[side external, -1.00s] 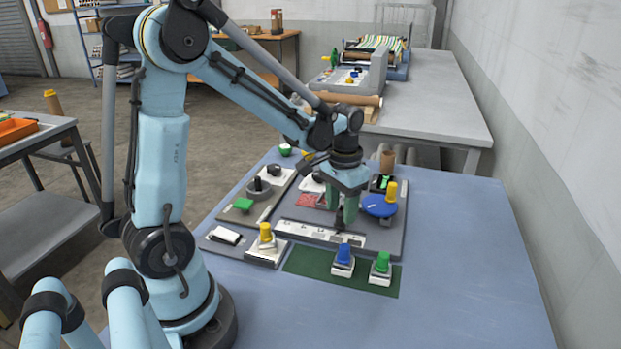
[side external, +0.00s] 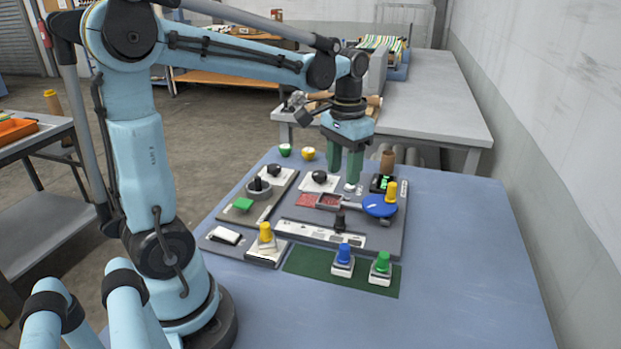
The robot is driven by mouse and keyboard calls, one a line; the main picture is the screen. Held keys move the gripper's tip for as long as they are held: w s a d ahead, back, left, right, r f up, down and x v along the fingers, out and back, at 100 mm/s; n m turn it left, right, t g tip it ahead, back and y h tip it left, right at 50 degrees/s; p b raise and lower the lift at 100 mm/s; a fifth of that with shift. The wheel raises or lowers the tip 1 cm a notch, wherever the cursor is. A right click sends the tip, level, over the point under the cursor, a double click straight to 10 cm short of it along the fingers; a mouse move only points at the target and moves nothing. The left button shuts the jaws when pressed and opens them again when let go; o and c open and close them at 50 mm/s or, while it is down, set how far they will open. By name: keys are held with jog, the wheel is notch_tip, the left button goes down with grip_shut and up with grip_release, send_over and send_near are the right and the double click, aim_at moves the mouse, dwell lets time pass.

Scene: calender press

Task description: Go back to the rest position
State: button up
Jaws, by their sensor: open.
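My gripper (side external: 345,172) hangs above the far part of the control panel with its two green fingers pointing down. The fingers stand apart and nothing shows between them. The grey control panel (side external: 330,236) lies on the blue table (side external: 455,265). On the panel are a blue round knob (side external: 379,206), a yellow cylinder (side external: 391,191), a red patch (side external: 307,201) and a dark upright lever (side external: 340,221). Whether the fingertips touch anything below cannot be told.
A blue knob (side external: 343,254) and a green knob (side external: 381,262) stand on a dark green mat (side external: 307,264). A yellow knob (side external: 265,232) is to their left. A brown cylinder (side external: 387,160) stands behind the panel. The table's right side is clear.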

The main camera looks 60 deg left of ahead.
jog(key=shift+d, duration=0.15)
jog(key=s+d+f+m+t, duration=0.1)
jog(key=s+d+t, duration=0.5)
jog(key=d, duration=0.3)
jog(key=shift+f+m+t, duration=0.25)
jog(key=shift+m+t, duration=0.15)
jog(key=shift+t, duration=0.2)
dwell(1.4)
